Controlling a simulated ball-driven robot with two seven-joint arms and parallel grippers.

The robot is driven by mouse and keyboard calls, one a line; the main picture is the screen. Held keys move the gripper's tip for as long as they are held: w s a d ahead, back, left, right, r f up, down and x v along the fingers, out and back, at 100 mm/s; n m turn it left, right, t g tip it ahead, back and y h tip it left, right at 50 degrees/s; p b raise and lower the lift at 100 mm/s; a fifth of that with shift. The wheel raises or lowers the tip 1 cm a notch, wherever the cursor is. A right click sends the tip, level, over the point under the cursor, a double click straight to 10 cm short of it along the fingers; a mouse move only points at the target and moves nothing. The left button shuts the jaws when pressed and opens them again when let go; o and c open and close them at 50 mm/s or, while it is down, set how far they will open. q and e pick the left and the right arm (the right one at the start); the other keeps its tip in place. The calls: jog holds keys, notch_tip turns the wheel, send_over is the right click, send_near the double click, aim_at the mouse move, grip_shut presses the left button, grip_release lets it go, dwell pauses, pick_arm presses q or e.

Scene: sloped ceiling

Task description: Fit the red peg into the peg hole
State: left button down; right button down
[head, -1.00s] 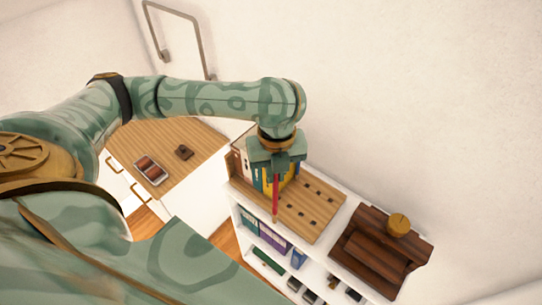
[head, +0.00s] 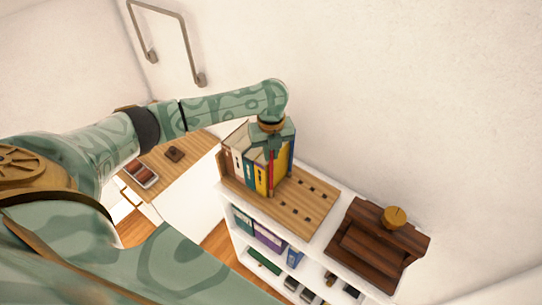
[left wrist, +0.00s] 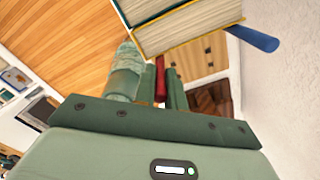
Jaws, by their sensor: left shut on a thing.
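The red peg (head: 271,178) is held upright in my left gripper (head: 272,158), which is shut on it. The peg also shows as a red strip between the fingers of the left gripper (left wrist: 163,88) in the left wrist view (left wrist: 160,70). A light wooden board (head: 310,222) with several dark square holes lies on top of the white shelf. In the head view the peg appears in front of the books at the left end of the board, left of the holes. I cannot tell how high its lower end is above the board. My right gripper is not in view.
Several upright books (head: 238,160) stand at the board's left end, very close to my left gripper; they loom close in the left wrist view (left wrist: 190,25). A dark wooden box (head: 365,245) with a round knob is at the right. A wall rises behind the shelf (head: 240,222).

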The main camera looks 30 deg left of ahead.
pick_arm(q)
jog(key=shift+f, duration=0.85)
jog(key=c, duration=1.5)
grip_release()
jog(key=shift+f, duration=0.15)
notch_tip(320, 180, up, 12)
jog(key=shift+r+p, duration=0.2)
jog(key=shift+p, duration=0.6)
